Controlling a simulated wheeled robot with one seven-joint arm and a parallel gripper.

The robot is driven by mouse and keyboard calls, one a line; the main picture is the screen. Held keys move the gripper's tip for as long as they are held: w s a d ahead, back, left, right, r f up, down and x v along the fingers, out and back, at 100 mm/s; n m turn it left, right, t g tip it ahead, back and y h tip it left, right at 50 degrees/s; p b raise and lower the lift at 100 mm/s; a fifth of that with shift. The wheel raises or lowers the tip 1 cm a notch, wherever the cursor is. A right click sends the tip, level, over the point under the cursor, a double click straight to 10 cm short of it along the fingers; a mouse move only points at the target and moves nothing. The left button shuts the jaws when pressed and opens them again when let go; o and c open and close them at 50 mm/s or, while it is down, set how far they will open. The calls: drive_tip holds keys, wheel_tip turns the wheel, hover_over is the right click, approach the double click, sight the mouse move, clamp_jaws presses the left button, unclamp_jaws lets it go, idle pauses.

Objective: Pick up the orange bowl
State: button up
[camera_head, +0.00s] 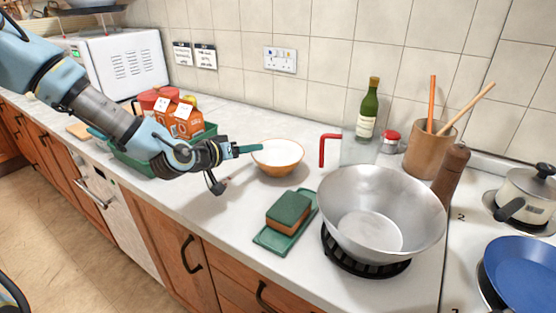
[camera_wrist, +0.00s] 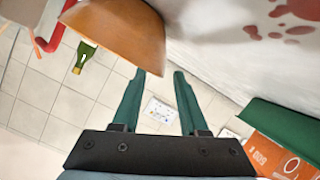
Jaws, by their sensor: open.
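The orange bowl (camera_head: 277,160), white inside, stands upright on the white counter in the head view. My gripper (camera_head: 250,149) is at the bowl's left side, with its green fingers pointing right towards the rim. In the wrist view the bowl's orange outer wall (camera_wrist: 120,30) is at the top, close to the tip of the left finger. The gripper (camera_wrist: 158,85) is open, with nothing seen between its two fingers. I cannot tell whether a finger touches the bowl.
A green bin (camera_head: 135,163) with orange cartons (camera_head: 180,121) is left, behind my arm. A sponge (camera_head: 288,209) on a green tray lies in front of the bowl. A clear jug with red handle (camera_head: 325,150), green bottle (camera_head: 367,112) and large metal wok (camera_head: 380,215) stand right.

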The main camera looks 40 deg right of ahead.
sight(278, 160)
drive_tip(key=x, duration=0.3)
drive_tip(key=shift+d+f+p, duration=0.1)
drive_tip(key=shift+d+p, duration=0.1)
drive_tip(key=shift+p, duration=0.15)
clamp_jaws()
idle(1.1)
